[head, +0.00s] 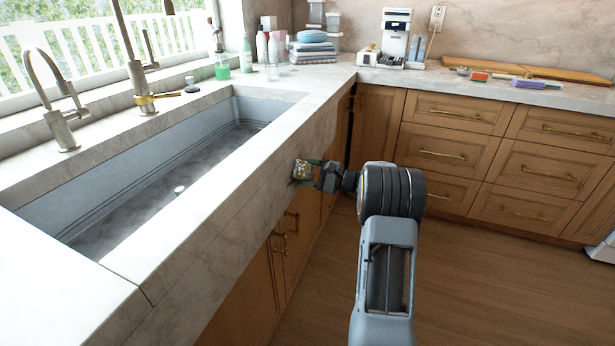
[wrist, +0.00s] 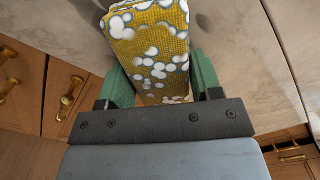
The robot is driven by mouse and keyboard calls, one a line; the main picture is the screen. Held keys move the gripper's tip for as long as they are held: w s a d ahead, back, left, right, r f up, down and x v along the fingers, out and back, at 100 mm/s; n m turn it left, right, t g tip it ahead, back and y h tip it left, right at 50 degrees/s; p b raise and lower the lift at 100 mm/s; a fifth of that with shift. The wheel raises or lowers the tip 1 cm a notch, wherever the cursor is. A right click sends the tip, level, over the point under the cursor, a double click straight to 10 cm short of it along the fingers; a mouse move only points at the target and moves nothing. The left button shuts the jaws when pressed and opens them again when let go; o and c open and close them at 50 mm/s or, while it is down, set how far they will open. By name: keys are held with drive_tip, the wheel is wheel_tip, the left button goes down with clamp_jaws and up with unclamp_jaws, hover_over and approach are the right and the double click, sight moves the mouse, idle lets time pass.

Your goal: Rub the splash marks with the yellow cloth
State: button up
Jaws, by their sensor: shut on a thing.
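The yellow cloth (wrist: 150,45), patterned with white and grey round spots, is folded into a pad between the green fingers of my gripper (wrist: 158,78). In the head view my gripper (head: 309,172) is shut on the cloth (head: 301,170) at the stone front of the sink. The cloth is at or very close to that front; I cannot tell if it touches. Brownish smudges (wrist: 205,22) show on the stone beside the cloth in the wrist view; I cannot tell splash marks from the marbling. The stone behind the cloth is hidden.
The deep sink (head: 160,170) lies left, with the stone front (head: 240,190) above wooden cabinets with brass handles (head: 283,240). The wooden floor (head: 470,280) at right is clear.

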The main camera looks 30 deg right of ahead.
sight(308, 168)
drive_tip(key=shift+w+d, duration=0.45)
drive_tip(key=shift+w, duration=0.05)
drive_tip(key=shift+s+a+b, duration=1.05)
drive_tip(key=shift+s+a, duration=1.6)
drive_tip(key=shift+a, duration=0.05)
drive_tip(key=shift+s+a+b, duration=0.35)
drive_tip(key=shift+s+a, duration=0.8)
drive_tip(key=shift+a, duration=0.3)
drive_tip(key=shift+d+r+p, duration=0.1)
drive_tip(key=shift+r+p, duration=0.8)
drive_tip(key=shift+r, duration=0.5)
drive_tip(key=shift+w+d+f, duration=0.1)
drive_tip(key=shift+w+d, duration=0.95)
drive_tip(key=shift+d, duration=0.15)
drive_tip(key=shift+w+d+p, duration=0.3)
drive_tip(key=shift+w+d, duration=1.35)
drive_tip(key=shift+w, duration=0.05)
drive_tip(key=shift+w+d, duration=1)
drive_tip(key=shift+d, duration=0.15)
